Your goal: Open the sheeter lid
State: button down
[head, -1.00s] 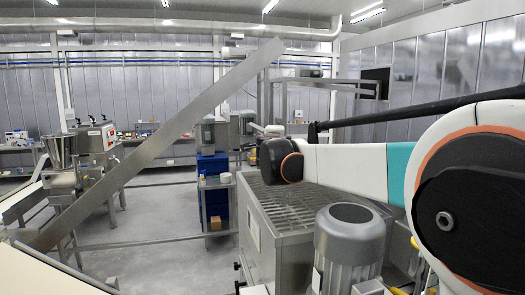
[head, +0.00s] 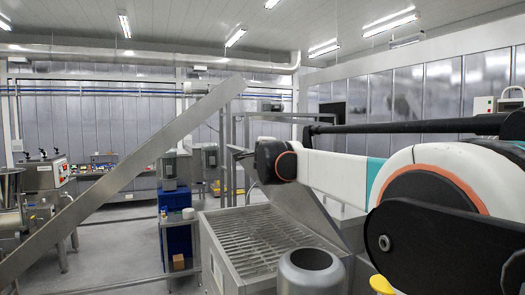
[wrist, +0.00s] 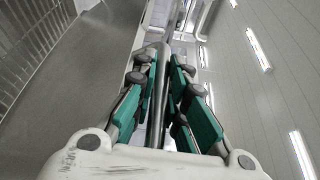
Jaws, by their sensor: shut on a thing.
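The sheeter (head: 228,270) is a grey metal box at the lower middle of the head view, with a slatted grille (head: 262,240) on top. A plain grey metal panel (head: 312,212), which looks like the lid, slopes up along the grille's right side. My gripper (wrist: 160,85) is shut on a round metal bar (wrist: 157,112), with teal finger pads on both sides of it. The bar seems to be the lid's handle. A flat metal face (wrist: 95,85) lies left of the fingers in the wrist view. My arm hides part of the lid in the head view.
A long inclined metal beam (head: 130,170) crosses the left side. A metal frame (head: 235,135) rises behind the sheeter.

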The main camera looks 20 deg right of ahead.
jog(key=c, duration=1.9)
grip_release()
jog(key=shift+d, duration=0.1)
jog(key=v, duration=1.2)
jog(key=shift+s, duration=0.1)
